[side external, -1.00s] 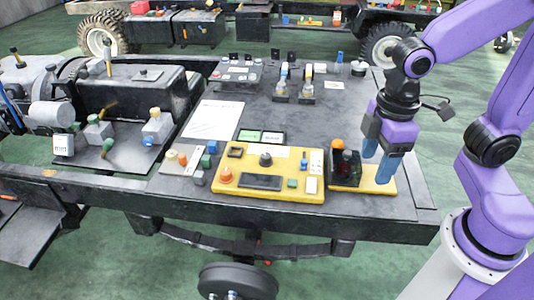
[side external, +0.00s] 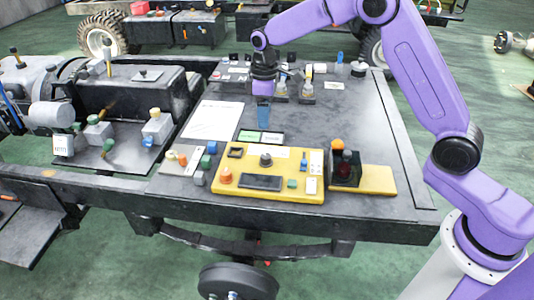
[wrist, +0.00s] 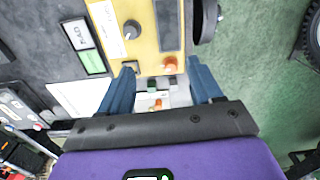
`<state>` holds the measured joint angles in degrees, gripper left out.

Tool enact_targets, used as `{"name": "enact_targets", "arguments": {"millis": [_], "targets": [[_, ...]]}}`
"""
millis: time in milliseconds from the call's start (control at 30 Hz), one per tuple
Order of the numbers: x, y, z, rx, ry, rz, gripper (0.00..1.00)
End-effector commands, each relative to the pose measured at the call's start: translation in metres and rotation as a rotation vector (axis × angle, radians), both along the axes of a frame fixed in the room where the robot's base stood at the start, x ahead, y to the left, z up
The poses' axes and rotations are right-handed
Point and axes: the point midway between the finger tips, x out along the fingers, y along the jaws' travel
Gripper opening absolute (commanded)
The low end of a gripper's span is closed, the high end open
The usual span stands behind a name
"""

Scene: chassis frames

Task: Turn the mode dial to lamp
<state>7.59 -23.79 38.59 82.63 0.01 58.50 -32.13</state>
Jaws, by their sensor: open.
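The mode dial is probably the dark round knob (side external: 266,160) near the upper middle of the yellow panel (side external: 225,186). My gripper (side external: 263,126) is above the table, behind the panel in the side view, pointing down. In the wrist view my gripper (wrist: 160,68) has its blue fingers apart, with nothing held between them. The knob lies outside the fingers, ahead of the left one.
The panel carries an orange button (side external: 226,175), a black slot, a green button and a white switch plate. A dark box with an orange knob (side external: 338,145) stands to its right. Two small label cards (side external: 260,137) lie behind it. White paper (side external: 213,120) lies left.

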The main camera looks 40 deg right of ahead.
Motion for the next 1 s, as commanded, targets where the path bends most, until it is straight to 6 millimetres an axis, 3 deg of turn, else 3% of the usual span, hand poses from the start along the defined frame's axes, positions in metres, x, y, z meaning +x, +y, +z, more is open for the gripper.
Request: {"name": "enact_targets", "arguments": {"millis": [100,300,567,1000], "targets": [[0.027,-0.019,-0.019,-0.002,0.004,-0.026,0.64],[0.051,-0.044,-0.038,-0.002,0.006,-0.051,0.64],[0.056,-0.052,-0.051,-0.002,0.006,-0.057,0.64],[0.056,-0.052,-0.128,-0.002,0.008,-0.058,0.64]]}}
